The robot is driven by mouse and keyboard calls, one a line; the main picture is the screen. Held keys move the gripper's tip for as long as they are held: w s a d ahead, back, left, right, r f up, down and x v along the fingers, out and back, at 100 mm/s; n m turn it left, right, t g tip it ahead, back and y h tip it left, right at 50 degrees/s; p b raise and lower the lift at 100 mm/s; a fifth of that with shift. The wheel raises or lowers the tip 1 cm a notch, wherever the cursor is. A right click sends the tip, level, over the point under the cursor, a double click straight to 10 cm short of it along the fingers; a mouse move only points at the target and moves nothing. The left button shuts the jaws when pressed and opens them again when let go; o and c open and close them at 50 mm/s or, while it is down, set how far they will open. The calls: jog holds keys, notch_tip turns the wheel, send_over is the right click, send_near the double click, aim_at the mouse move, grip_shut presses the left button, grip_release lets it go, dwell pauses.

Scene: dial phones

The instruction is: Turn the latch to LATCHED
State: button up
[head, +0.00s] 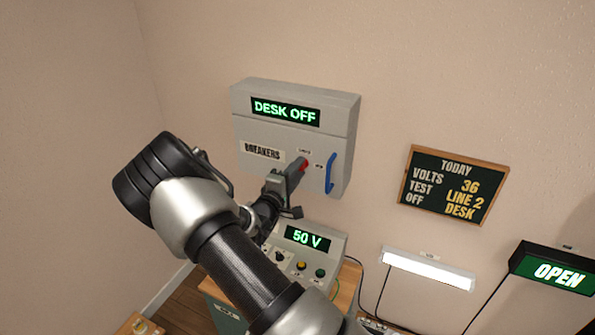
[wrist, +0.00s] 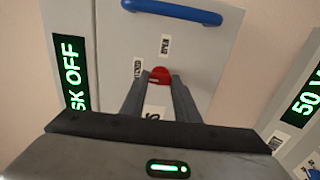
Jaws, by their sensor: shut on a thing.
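The breaker box (head: 280,140) is on the wall with its door closed, and its display reads DESK OFF. A red latch knob (head: 302,163) is on the door, between the BREAKERS label and the blue handle (head: 330,173). My gripper (head: 290,178) is at the latch. In the wrist view the two fingers (wrist: 160,88) are shut on the red latch (wrist: 160,75), one on each side. Small labels sit near the latch, too small to read surely, and the fingers hide part of the latch. The blue handle also shows in the wrist view (wrist: 172,11).
A grey test unit (head: 308,252) reading 50 V, with several knobs, stands below the box. A chalkboard (head: 453,186) reads TODAY, VOLTS 36, TEST LINE 2, OFF DESK. A lit lamp (head: 428,269) and an OPEN sign (head: 552,270) are at right. The wall left of the box is bare.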

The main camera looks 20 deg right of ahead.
jog(key=o, duration=1)
jog(key=shift+o, duration=0.2)
jog(key=v, duration=1.7)
jog(key=shift+a, duration=0.2)
jog(key=shift+s+r, duration=0.1)
jog(key=shift+s, duration=0.05)
